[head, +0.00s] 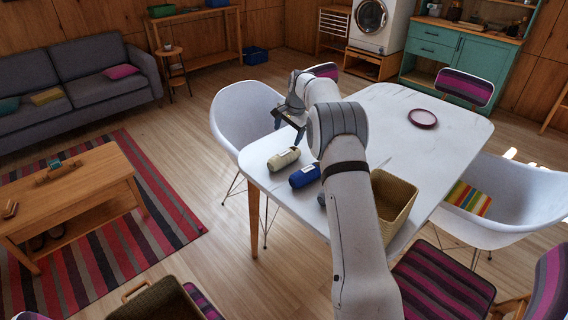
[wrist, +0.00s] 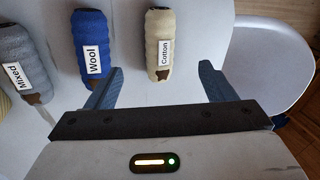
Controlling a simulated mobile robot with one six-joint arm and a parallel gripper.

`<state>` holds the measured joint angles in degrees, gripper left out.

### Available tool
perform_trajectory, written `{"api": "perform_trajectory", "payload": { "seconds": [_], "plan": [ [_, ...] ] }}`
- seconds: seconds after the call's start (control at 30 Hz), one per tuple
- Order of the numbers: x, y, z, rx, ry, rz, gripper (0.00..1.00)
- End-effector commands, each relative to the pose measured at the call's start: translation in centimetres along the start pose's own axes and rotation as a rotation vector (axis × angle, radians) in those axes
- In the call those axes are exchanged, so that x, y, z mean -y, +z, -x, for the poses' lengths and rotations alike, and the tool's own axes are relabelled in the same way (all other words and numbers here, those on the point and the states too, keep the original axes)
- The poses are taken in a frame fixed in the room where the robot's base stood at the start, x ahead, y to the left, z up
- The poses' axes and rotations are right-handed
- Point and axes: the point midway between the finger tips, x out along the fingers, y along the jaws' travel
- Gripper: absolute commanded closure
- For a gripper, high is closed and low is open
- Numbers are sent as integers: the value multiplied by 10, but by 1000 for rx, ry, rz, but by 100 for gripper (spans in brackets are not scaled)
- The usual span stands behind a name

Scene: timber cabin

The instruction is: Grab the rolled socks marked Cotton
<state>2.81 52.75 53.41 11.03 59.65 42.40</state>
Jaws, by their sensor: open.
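The cream rolled socks (wrist: 161,28) carry a white label reading Cotton and lie on the white table, between and ahead of my open fingers in the wrist view. In the head view the cream roll (head: 284,158) is near the table's left corner. My gripper (wrist: 158,85) is open and empty, and it does not touch the roll. In the head view my gripper (head: 289,124) is above the table's left edge, beyond the roll. Blue socks marked Wool (wrist: 92,45) lie to the left of the cream roll, and grey socks marked Mixed (wrist: 25,62) lie farther left.
A wicker basket (head: 411,189) stands on the table (head: 378,112), right of my arm. A dark red plate (head: 423,118) is at the table's far side. A white chair (head: 240,112) stands close against the table's left edge. The table's far half is mostly clear.

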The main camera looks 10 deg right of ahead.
Motion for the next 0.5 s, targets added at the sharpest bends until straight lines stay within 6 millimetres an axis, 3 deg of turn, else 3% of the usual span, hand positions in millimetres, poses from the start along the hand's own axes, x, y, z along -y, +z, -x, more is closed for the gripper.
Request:
{"api": "perform_trajectory", "payload": {
  "seconds": [0.03, 0.2, 0.5],
  "plan": [
    [-1, -6, -26, 7, -1, -26, 23],
    [1, -17, -68, 16, -9, -90, 23],
    [1, -19, -97, 20, -10, -110, 23]
  ]
}}
